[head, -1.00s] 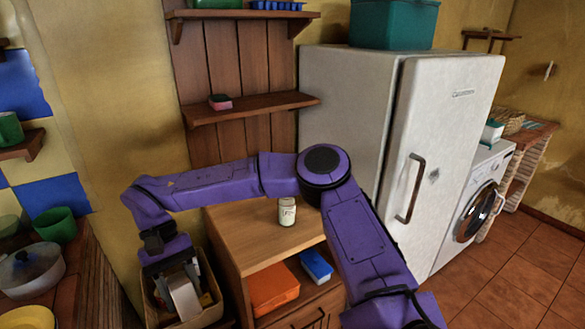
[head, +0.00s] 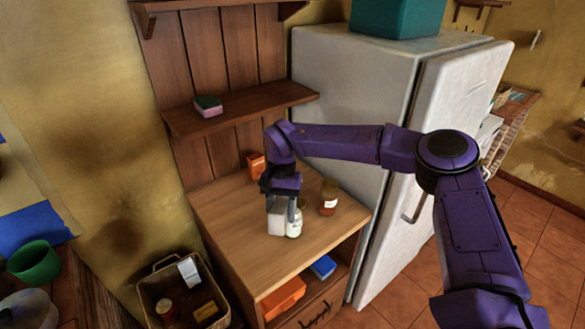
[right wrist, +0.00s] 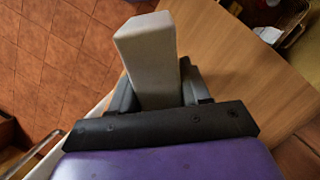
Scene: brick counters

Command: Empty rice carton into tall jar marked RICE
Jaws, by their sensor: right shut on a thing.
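My right gripper (head: 283,200) is shut on a plain pale grey-white carton (head: 275,217), holding it at the counter's (head: 238,212) middle. In the right wrist view the carton (right wrist: 148,60) sticks out from between the black fingers. I cannot tell whether it touches the counter. A pale jar with a label (head: 294,226) stands close beside the carton, partly hidden by the gripper. A second jar, with reddish-brown contents and a white label (head: 328,199), stands to the right. I cannot read either label. My left gripper is not in view.
An orange box (head: 256,166) stands at the counter's back. A basket (head: 148,287) on the left holds a white item (head: 188,271), a jar and a yellow box. A shelf (head: 245,112) with a sponge hangs above. The fridge (head: 345,110) bounds the right side.

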